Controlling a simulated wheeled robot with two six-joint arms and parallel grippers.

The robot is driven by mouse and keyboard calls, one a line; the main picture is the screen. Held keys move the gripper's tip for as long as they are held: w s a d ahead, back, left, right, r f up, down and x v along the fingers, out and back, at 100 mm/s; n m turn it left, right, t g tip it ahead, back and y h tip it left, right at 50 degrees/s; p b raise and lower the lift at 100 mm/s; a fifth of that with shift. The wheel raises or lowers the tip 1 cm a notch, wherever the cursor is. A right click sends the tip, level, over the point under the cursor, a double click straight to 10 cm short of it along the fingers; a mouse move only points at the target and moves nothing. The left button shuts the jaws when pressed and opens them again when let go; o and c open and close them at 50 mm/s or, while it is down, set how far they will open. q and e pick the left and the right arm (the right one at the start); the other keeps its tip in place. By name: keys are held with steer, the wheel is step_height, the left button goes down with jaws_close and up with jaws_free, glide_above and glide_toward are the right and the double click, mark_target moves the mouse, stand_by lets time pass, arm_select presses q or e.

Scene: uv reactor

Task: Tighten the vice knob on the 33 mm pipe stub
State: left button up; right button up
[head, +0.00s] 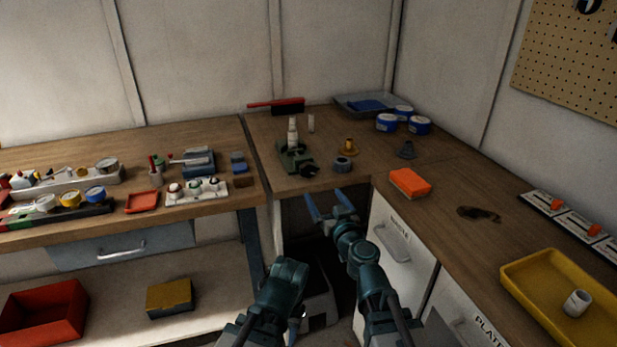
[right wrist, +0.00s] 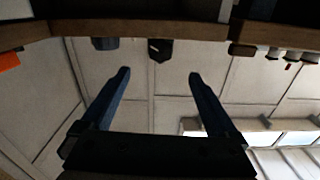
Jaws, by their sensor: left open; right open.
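A green vice (head: 294,158) stands near the front edge of the corner bench, with a white upright stub (head: 293,132) at it. Its dark knob (head: 309,170) faces the bench front; a dark knob-like shape (right wrist: 160,50) shows upside down in the right wrist view, beyond and between the fingers. My right gripper (head: 328,204) is open and empty, in front of the bench edge and apart from the knob; its spread fingers also fill the right wrist view (right wrist: 159,76). My left gripper (head: 286,280) is low in front of the bench; its fingers are hidden.
A blue-grey ring (head: 342,163) and a brass-coloured part (head: 349,146) stand right of the vice. An orange block (head: 410,183) lies at the right counter edge. A yellow tray (head: 520,275) sits further right. Left of the vice is a white rack (head: 190,191) of caps.

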mark_target(308, 172)
steer(key=x, duration=1.4)
steer(key=shift+s, duration=0.1)
steer(key=c, duration=1.4)
steer(key=shift+o, duration=0.2)
steer(key=shift+m, duration=0.3)
steer(key=m, duration=0.4)
steer(key=shift+s+m, duration=0.1)
steer(key=shift+m, duration=1)
steer(key=shift+a, duration=0.1)
